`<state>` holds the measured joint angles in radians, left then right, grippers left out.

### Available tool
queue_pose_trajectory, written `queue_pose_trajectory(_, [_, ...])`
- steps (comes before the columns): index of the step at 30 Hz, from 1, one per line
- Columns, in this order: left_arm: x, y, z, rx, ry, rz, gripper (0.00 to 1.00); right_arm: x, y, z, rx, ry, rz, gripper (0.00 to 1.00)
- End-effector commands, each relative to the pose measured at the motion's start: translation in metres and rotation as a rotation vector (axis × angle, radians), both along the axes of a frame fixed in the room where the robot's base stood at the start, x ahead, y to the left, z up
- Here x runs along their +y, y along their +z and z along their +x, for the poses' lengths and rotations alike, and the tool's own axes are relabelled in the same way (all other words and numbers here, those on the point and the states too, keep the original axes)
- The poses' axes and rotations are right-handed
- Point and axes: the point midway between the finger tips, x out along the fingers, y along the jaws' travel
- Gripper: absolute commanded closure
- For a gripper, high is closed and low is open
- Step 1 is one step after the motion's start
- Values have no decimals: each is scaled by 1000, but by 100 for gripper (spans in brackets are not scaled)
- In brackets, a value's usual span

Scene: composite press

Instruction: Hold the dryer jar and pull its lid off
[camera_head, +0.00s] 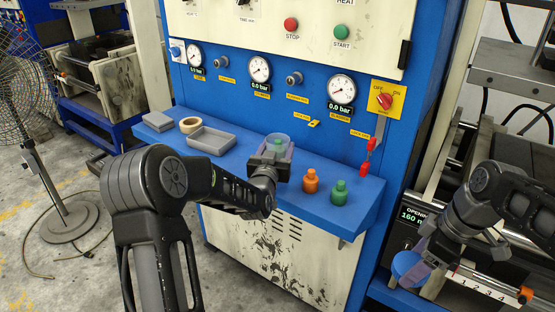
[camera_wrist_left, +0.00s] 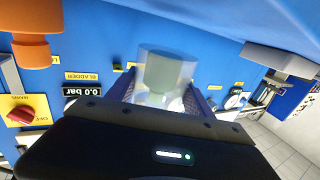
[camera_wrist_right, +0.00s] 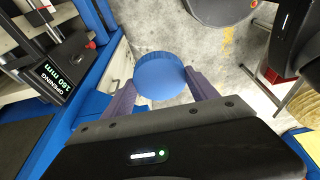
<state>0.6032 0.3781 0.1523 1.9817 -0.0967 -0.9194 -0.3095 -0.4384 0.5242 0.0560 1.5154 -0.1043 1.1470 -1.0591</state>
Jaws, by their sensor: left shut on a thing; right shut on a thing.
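The dryer jar (camera_head: 279,140) is a clear cylinder with a greenish thing inside. It stands at the blue shelf, and its body also shows in the left wrist view (camera_wrist_left: 163,78). My left gripper (camera_head: 272,160) is shut on the jar, with one finger on each side of it. The jar's top is open. The blue round lid (camera_head: 408,266) is apart from the jar, at the far right; it also shows in the right wrist view (camera_wrist_right: 160,76). My right gripper (camera_head: 422,268) is shut on the lid, its fingers at the lid's sides.
On the blue shelf (camera_head: 235,167) stand an orange bottle (camera_head: 311,182) and a green bottle (camera_head: 339,194), right of the jar. A grey tray (camera_head: 211,141), a tape roll (camera_head: 190,125) and a grey block (camera_head: 158,121) lie left. A fan (camera_head: 25,110) stands at the far left.

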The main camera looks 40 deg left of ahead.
Motion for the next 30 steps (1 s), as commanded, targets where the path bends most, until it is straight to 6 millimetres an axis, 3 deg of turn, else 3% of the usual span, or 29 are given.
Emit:
queue_pose_trajectory(10, [0,-4,0,-1,0,0,100,0,1,0,0,0,0,81])
queue_pose_trajectory(19, [0,-40,0,-1,0,0,100,0,11,0,0,0,0,81])
queue_pose_trajectory(30, [0,-45,0,-2,0,2,100,0,6,0,0,0,0,81])
